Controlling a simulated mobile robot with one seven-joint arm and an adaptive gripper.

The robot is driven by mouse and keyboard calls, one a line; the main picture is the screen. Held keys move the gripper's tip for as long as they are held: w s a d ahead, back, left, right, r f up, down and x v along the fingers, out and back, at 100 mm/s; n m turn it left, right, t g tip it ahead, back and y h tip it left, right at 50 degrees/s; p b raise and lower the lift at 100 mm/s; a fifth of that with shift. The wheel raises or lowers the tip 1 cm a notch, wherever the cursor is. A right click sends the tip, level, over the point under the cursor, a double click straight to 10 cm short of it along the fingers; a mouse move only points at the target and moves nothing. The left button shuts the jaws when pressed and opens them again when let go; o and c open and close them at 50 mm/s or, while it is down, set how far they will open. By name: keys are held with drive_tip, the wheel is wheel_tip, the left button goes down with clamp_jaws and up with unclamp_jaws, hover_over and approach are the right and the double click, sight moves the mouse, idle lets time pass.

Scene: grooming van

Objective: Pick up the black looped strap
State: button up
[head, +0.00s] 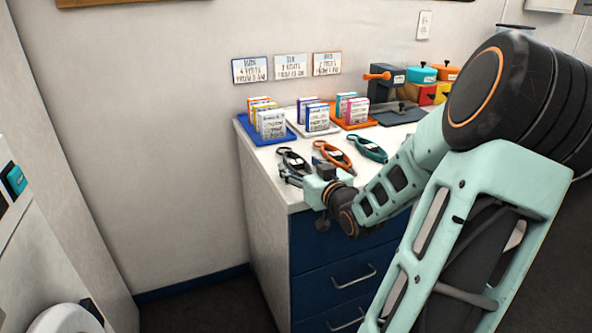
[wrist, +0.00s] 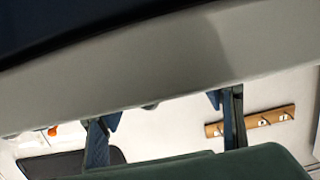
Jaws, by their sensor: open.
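The black looped strap (head: 292,159) lies on the white counter near its left end, in the head view. It is the leftmost of three looped straps. An orange strap (head: 332,155) and a teal strap (head: 368,150) lie to its right. My gripper (head: 287,175) is open at the counter's front left edge, just on the near side of the black strap. I cannot tell whether they touch. In the wrist view, the two fingers of my gripper (wrist: 166,118) are spread apart with nothing seen held between them. I cannot make out the black strap in that view.
Behind the straps, blue, white and orange trays (head: 268,137) hold small boxes. A dark clamp-like device (head: 387,82) and colored boxes stand at the back right. Blue drawers with handles (head: 353,277) are below the counter (head: 262,150). Floor is free to the left.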

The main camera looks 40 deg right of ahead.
drive_tip(key=shift+x, duration=1.05)
drive_tip(key=c, duration=1.3)
